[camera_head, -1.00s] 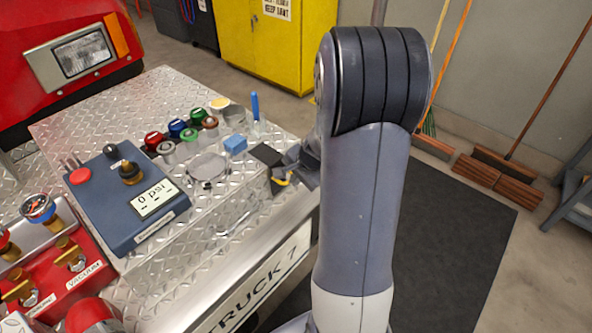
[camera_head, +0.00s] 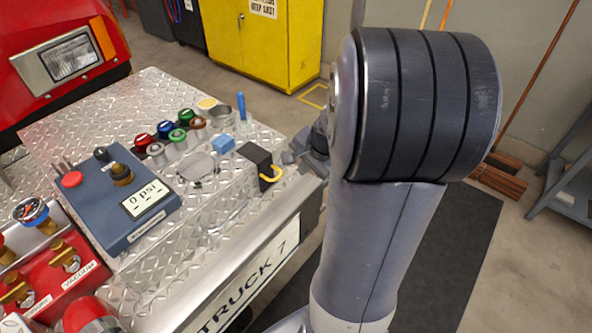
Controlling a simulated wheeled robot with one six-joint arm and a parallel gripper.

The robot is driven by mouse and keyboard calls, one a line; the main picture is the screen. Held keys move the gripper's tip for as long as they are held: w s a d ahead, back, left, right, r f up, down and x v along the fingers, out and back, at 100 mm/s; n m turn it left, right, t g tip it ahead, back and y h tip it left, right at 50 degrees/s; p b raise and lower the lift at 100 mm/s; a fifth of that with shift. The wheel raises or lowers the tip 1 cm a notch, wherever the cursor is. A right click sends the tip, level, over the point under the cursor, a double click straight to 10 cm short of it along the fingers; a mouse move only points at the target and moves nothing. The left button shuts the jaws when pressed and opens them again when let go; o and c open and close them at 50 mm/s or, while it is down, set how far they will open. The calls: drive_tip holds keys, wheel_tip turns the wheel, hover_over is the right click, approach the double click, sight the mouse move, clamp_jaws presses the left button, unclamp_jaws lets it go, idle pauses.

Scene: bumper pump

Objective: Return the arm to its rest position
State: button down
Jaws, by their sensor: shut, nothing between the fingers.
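My arm rises at the right of the picture, with its large dark ribbed joint close to the camera. My gripper (camera_head: 300,158) shows only in part, as grey pieces at the left edge of the arm, by the right edge of the bumper plate. It is shut and empty. The arm hides most of the wrist. A black block with a yellow handle (camera_head: 260,164) stands on the plate just left of the gripper, with a small gap between them.
A yellow cabinet (camera_head: 275,45) stands behind. Brooms lean on the right wall.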

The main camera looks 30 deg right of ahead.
drive_tip(key=shift+s+d+r, duration=0.15)
drive_tip(key=shift+s+r, duration=0.45)
drive_tip(key=shift+r, duration=0.15)
drive_tip(key=shift+w+f, duration=0.1)
drive_tip(key=w+a+f+b, duration=0.1)
drive_tip(key=w+a+f, duration=0.1)
drive_tip(key=w+f, duration=0.6)
wheel_tip(320, 180, down, 2)
drive_tip(key=shift+w+f+b, duration=0.15)
drive_tip(key=shift+f+b, duration=0.05)
drive_tip(key=shift+b, duration=0.2)
drive_tip(key=shift+a, duration=0.15)
